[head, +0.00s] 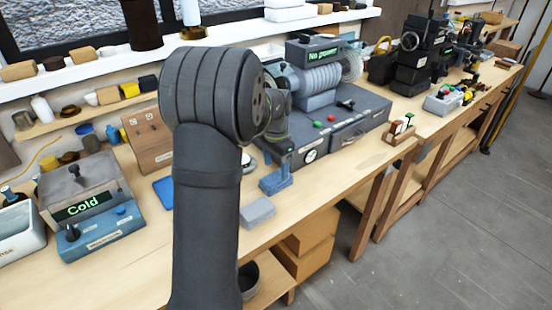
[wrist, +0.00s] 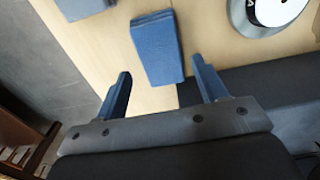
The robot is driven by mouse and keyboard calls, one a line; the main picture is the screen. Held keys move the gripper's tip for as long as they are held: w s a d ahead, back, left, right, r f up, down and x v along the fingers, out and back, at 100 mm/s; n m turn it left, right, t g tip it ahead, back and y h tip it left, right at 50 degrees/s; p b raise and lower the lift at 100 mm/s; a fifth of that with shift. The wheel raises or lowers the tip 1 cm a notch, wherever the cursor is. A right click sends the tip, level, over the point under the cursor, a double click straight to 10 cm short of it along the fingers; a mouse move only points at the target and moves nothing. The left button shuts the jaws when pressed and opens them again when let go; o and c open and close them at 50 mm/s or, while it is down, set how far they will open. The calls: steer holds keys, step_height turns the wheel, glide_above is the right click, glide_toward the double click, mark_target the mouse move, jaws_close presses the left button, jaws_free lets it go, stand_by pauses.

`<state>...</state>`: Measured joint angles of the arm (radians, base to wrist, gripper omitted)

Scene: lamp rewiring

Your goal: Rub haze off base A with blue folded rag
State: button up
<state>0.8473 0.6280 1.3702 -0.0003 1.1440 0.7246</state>
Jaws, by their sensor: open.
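The blue folded rag (wrist: 156,47) lies flat on the wooden bench in the wrist view, its layered edge at the top. My gripper (wrist: 160,66) is open and empty, with one blue finger on each side of the rag's near end. I cannot tell how high the fingertips are above the bench. A round grey base with a white disc (wrist: 268,12), probably base A, is at the top right, cut by the frame. Any haze on it is not clear. In the head view my gripper (head: 279,174) is over the bench, and my arm hides much around it.
A grey-blue block (head: 257,212) lies near the bench's front edge. A dark grey console (head: 335,125) stands close behind my gripper. A blue flat piece (head: 163,192) and the "Cold" box (head: 88,205) are left of my arm.

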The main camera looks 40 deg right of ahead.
mark_target(276, 178)
steer(key=shift+f, duration=2.3)
steer(key=c, duration=0.6)
steer(key=shift+r, duration=2.5)
steer(key=shift+c, duration=0.2)
